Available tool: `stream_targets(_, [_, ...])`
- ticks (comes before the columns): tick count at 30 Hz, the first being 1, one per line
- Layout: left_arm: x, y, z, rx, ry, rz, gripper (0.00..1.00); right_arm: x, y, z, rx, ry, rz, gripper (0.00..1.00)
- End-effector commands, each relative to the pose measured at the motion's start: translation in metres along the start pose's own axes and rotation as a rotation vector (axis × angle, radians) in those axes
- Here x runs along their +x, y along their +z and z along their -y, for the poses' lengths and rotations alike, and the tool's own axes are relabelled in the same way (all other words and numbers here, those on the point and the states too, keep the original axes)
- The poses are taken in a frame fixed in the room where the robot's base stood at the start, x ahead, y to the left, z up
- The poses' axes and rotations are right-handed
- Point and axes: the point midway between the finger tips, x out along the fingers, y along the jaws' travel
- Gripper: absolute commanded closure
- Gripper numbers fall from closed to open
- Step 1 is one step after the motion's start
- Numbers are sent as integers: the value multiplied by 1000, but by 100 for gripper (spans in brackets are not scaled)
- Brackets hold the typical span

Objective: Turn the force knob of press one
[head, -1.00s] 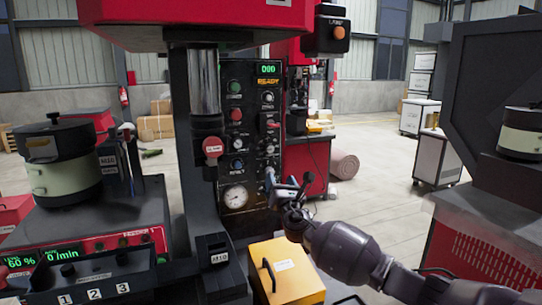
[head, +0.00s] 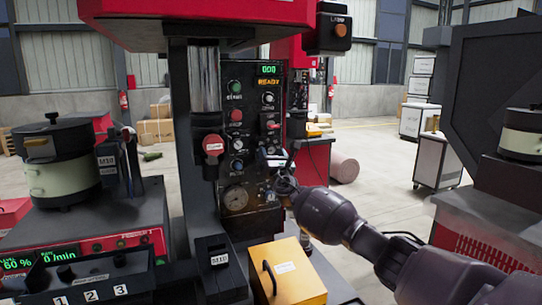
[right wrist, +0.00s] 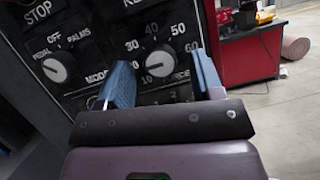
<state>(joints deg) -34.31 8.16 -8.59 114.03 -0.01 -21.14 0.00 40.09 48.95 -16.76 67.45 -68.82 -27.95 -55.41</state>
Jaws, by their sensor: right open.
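The press's black control panel (head: 250,130) stands in the middle of the head view, with several knobs and buttons, a gauge (head: 235,198) and a green display reading 000. My right gripper (head: 275,160) is at the panel's lower right. In the right wrist view, a dark knob with a white centre (right wrist: 161,62) and a scale from 10 to 60 lies between the open blue fingers of my right gripper (right wrist: 165,78). Its name label is partly hidden, so I cannot tell if it is the force knob. Contact is not clear. My left gripper is out of view.
A mode knob (right wrist: 57,67) sits left of the fingers, under a stop button (right wrist: 40,10). The press's grey column (head: 205,150) stands left of the panel. A yellow box with a handle (head: 290,273) lies below my right arm.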

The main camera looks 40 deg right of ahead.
Motion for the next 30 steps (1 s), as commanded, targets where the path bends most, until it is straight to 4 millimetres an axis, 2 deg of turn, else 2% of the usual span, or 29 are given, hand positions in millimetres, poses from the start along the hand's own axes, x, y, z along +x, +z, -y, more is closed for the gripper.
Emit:
stream_targets(6, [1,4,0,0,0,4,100,10,0,0,0,-1,0,39])
stream_targets(14, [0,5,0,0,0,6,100,10,0,0,0,-1,-1,39])
stream_targets(17, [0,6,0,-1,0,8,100,10,0,0,0,-1,0,52])
stream_targets(24, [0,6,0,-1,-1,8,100,10,0,0,0,-1,0,88])
stream_targets(30, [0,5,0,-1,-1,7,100,10,0,0,13,-6,-1,88])
